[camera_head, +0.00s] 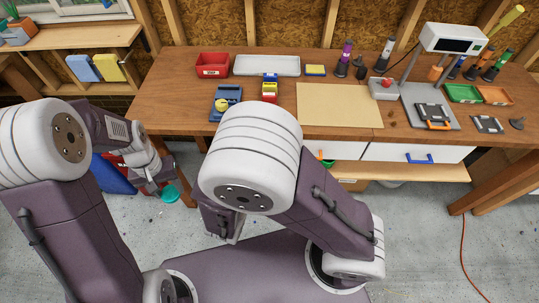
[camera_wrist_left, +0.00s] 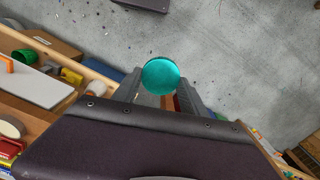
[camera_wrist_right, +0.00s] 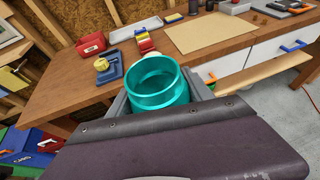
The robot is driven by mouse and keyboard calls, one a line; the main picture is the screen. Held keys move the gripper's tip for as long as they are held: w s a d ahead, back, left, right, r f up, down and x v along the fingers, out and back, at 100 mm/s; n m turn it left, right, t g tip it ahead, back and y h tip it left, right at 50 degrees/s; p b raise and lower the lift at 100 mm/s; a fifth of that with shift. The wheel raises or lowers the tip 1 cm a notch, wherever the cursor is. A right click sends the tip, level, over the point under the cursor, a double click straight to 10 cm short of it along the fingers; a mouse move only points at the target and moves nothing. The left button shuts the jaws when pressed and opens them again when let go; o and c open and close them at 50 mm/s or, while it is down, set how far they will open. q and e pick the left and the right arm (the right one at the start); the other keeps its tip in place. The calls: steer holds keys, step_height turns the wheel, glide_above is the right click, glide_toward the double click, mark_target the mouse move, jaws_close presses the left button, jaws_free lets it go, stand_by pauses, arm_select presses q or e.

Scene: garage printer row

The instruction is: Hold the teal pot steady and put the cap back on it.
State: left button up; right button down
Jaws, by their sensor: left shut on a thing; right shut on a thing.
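The teal pot (camera_wrist_right: 157,92) is in my right gripper (camera_wrist_right: 160,93), seen in the right wrist view. It is open at the top and I see into its empty inside. The fingers are shut on its sides. The head view does not show the pot; my right arm blocks that area. The teal cap (camera_wrist_left: 161,75) is a round disc between the fingers of my left gripper (camera_wrist_left: 160,88), which is shut on it. In the head view the cap (camera_head: 171,194) shows at the left, over the floor in front of the bench. Cap and pot are apart.
The wooden bench (camera_head: 240,110) is behind my arms. It carries a red bin (camera_head: 212,65), a blue tray holder (camera_head: 226,101), a tan mat (camera_head: 339,105) and a grey plate device (camera_head: 430,107). Open floor (camera_head: 425,220) lies at the right, with an orange cord (camera_head: 463,250).

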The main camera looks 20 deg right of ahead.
stand_by(0.3)
arm_select(q)
steer(key=shift+s+r+m, duration=0.2)
steer(key=shift+s, duration=0.35)
steer(key=shift+s+r+m, duration=0.15)
steer(key=shift+s+m, duration=0.05)
steer(key=shift+s, duration=0.35)
steer(key=r, duration=0.2)
steer(key=w+r+m, duration=0.1)
steer(key=shift+d+r, duration=0.25)
steer(key=s+d+r+m, duration=0.1)
steer(key=d+r+m, duration=0.4)
steer(key=d+r, duration=0.4)
steer(key=d+r+m, duration=0.5)
steer(key=d+r, duration=0.4)
steer(key=d, duration=0.7)
steer(key=shift+s+d+r, duration=0.3)
steer(key=shift+s+d, duration=0.05)
steer(key=shift+f, duration=2)
